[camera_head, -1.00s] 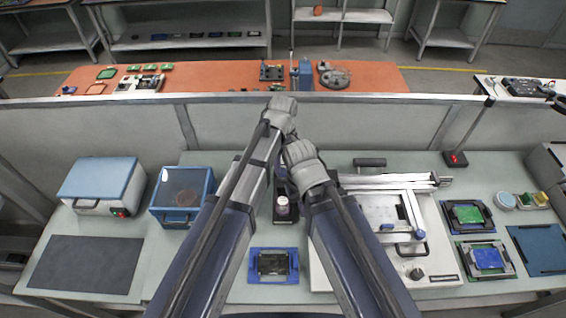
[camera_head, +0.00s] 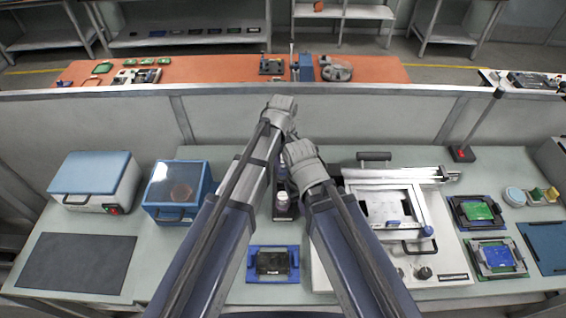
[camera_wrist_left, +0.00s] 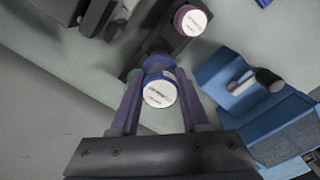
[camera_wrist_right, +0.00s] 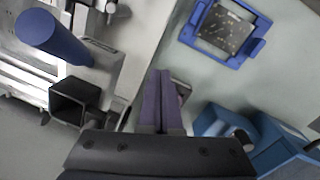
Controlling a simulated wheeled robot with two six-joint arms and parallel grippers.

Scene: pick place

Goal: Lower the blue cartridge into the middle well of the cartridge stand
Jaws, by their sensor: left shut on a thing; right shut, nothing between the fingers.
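The blue cartridge (camera_wrist_left: 160,88), with a white printed top, sits between the fingers of my left gripper (camera_wrist_left: 159,78) in the left wrist view. The dark cartridge stand (camera_wrist_left: 168,45) lies below it and runs up to the right. A purple cartridge (camera_wrist_left: 190,20) with a white top stands in the stand's far well. A bit of green shows beside the blue cartridge. Whether its lower end is in a well is hidden. In the head view the stand (camera_head: 281,214) is partly behind my arms. My right gripper (camera_wrist_right: 162,75) is shut and empty, above the bench.
A blue fixture with a dark board (camera_head: 272,263) lies in front of the stand. A white framed machine (camera_head: 390,205) is on the right. A blue clear-topped box (camera_head: 178,192) and a blue-lidded box (camera_head: 97,180) are left. Bare bench lies around the dark mat (camera_head: 75,262).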

